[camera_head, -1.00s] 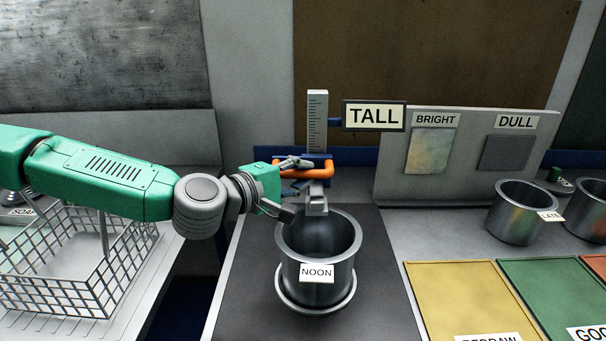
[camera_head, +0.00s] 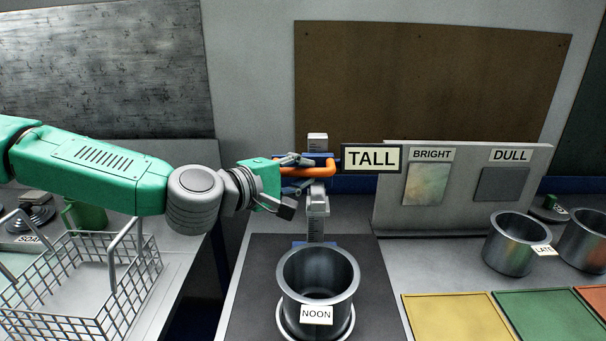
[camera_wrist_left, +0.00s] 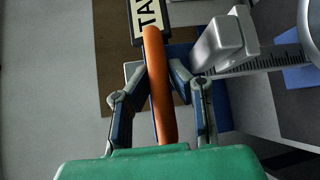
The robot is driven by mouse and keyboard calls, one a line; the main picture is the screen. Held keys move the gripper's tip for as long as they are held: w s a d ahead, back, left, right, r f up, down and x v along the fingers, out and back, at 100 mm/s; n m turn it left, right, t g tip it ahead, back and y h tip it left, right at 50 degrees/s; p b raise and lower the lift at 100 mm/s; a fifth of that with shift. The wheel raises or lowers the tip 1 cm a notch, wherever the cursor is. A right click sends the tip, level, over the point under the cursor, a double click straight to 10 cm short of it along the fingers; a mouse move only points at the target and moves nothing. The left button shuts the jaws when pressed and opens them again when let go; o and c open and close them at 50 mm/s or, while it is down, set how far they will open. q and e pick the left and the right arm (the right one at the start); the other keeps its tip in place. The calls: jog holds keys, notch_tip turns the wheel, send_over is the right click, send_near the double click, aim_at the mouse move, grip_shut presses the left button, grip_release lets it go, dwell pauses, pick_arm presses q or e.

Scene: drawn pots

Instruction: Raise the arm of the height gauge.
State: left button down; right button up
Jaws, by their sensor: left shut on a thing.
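The height gauge is an upright scale (camera_head: 317,141) behind a metal pot (camera_head: 318,275) labelled NOON. Its blue slider carries an orange handle (camera_head: 318,171), a grey arm (camera_head: 318,200) and a TALL sign (camera_head: 371,158). The slider is near the scale's top, and the grey arm is clear above the pot's rim. My left gripper (camera_head: 300,174) is shut on the orange handle. In the left wrist view the handle (camera_wrist_left: 160,90) is between the fingers, with the grey arm (camera_wrist_left: 222,43) to its right. My right gripper is not in view.
A wire basket (camera_head: 80,280) stands at left. At right are a BRIGHT and DULL sample board (camera_head: 460,210), a pot labelled LATE (camera_head: 515,245), another pot, and yellow (camera_head: 450,315) and green (camera_head: 545,315) mats. A dark mat lies under the NOON pot.

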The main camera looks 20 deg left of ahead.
pick_arm(q)
jog(key=c, duration=1.5)
grip_release()
jog(key=shift+d+r, duration=0.1)
jog(key=shift+r, duration=0.15)
jog(key=shift+s, duration=0.15)
jog(key=shift+s+a, duration=0.3)
jog(key=shift+s, duration=0.1)
jog(key=v, duration=1.1)
jog(key=shift+d, duration=0.1)
